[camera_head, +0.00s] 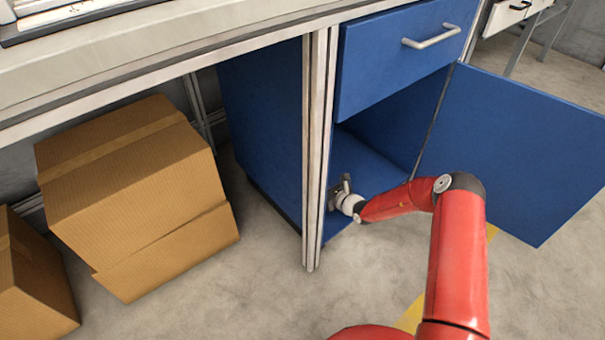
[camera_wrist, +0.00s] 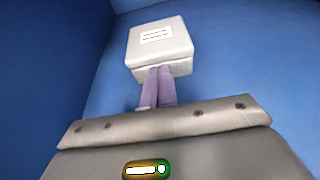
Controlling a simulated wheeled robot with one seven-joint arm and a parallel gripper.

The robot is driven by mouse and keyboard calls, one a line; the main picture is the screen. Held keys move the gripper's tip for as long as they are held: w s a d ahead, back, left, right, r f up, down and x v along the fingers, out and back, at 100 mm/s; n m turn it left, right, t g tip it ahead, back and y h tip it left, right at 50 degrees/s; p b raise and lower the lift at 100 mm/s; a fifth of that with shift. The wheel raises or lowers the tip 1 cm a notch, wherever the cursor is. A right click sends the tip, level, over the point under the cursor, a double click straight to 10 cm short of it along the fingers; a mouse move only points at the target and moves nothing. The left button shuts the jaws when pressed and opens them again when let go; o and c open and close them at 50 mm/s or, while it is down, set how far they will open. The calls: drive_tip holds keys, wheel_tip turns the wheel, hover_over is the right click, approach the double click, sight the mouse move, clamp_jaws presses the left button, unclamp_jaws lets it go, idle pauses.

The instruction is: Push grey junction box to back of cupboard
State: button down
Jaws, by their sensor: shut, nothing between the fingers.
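The grey junction box (camera_wrist: 160,42) is a pale block with a white label on top, on the blue cupboard floor in the wrist view. My gripper (camera_wrist: 160,72) is shut and empty; its fingertips are at the near face of the box, seemingly touching it. In the head view my gripper (camera_head: 343,186) reaches through the cupboard opening, low over the cupboard floor (camera_head: 365,165). I cannot make out the box in the head view. The blue cupboard (camera_head: 400,50) has its lower compartment open, below a drawer.
The blue cupboard door (camera_head: 515,150) stands open to the right of my arm. A metal post (camera_head: 316,150) borders the opening on the left. Cardboard boxes (camera_head: 135,195) stand under the bench at left. Blue walls surround the junction box, with bare floor beside it.

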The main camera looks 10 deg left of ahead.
drive_tip(key=shift+w+a+b, duration=0.5)
drive_tip(key=shift+w+a, duration=0.1)
drive_tip(key=shift+a, duration=0.2)
drive_tip(key=shift+w+a+b, duration=0.45)
drive_tip(key=shift+w+a, duration=0.15)
drive_tip(key=shift+a, duration=0.2)
drive_tip(key=shift+w+a, duration=1.15)
drive_tip(key=shift+a, duration=0.25)
drive_tip(key=p, duration=0.1)
drive_tip(key=s+d+r+p, duration=0.1)
drive_tip(key=p, duration=0.1)
drive_tip(key=shift+s+d+r, duration=0.1)
drive_tip(key=shift+d+r, duration=0.2)
drive_tip(key=p+v, duration=0.2)
drive_tip(key=v, duration=0.1)
drive_tip(key=shift+a+r+p, duration=0.1)
drive_tip(key=shift+r+p, duration=0.2)
drive_tip(key=shift+p, duration=0.1)
drive_tip(key=shift+s, duration=0.1)
drive_tip(key=shift+d, duration=0.2)
